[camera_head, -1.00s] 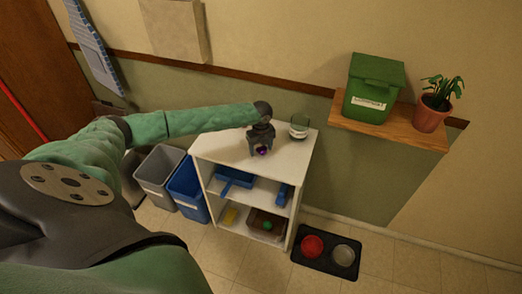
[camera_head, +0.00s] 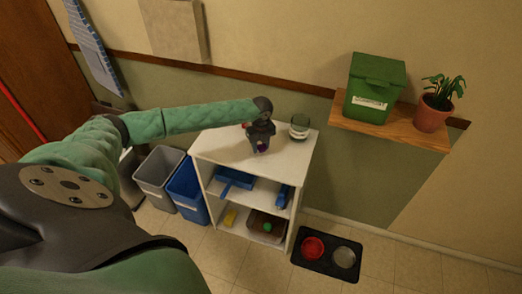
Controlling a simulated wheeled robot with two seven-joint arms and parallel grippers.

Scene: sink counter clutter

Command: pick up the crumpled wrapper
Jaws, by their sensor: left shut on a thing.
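My left gripper (camera_head: 261,146) is over the top of the white shelf unit (camera_head: 215,149), pointing down. It is shut on a small purple thing, the crumpled wrapper (camera_head: 262,149), which shows between and below its fingers. The gripper hides most of the wrapper. I cannot tell whether the wrapper touches the shelf top. My right gripper is not in view.
A glass jar (camera_head: 299,127) stands just right of the gripper on the shelf top. A small red thing (camera_head: 244,125) shows behind it. Grey (camera_head: 158,170) and blue (camera_head: 187,190) bins stand left. A green bin (camera_head: 373,88) and potted plant (camera_head: 433,113) are on a wall shelf.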

